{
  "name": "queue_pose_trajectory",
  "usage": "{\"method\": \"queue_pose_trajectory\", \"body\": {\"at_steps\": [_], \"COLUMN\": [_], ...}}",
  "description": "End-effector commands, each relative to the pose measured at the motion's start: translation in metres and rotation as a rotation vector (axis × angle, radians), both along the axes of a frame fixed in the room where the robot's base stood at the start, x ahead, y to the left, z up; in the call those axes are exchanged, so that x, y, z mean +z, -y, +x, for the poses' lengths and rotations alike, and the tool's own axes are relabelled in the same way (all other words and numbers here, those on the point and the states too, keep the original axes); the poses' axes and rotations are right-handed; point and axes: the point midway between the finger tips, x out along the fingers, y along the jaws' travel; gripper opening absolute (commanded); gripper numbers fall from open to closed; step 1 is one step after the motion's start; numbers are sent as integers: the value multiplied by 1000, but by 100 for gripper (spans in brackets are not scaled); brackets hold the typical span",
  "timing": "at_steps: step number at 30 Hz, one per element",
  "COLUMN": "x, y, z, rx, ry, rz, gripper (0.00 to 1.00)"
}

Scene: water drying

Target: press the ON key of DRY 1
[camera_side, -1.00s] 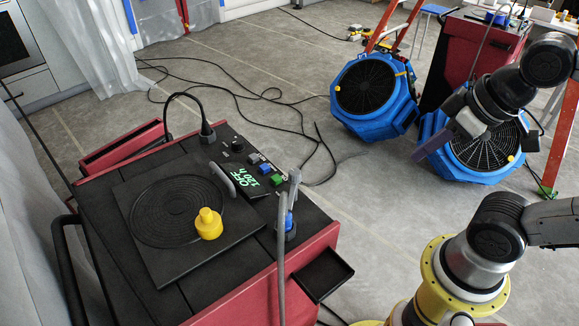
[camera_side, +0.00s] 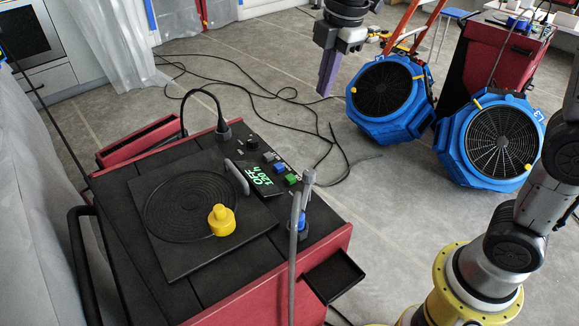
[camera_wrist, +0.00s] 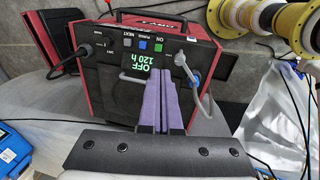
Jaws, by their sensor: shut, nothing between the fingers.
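My gripper (camera_side: 326,92) has purple fingers, shut and empty, in the air behind and right of the panel. In the wrist view its fingers (camera_wrist: 166,80) overlap the panel's lower edge.
A grey hose (camera_side: 294,240) with a blue fitting rises near the green key. A black cable (camera_side: 204,92) arches at the panel's far end. A handle (camera_side: 236,177) stands by the display. Two blue fans (camera_side: 390,100) stand on the floor at right.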

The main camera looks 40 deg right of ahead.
Motion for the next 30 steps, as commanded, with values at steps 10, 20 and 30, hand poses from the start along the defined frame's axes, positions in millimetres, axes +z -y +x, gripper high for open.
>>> {"method": "queue_pose_trajectory", "body": {"at_steps": [10,20,30], "x": [-70,-90,-97], "y": [-31,-37,-37], "z": [56,57,57], "rx": [88,101,100], "ry": [-143,-185,-186], "rz": [-25,-32,-33], "gripper": [0,0,0]}}
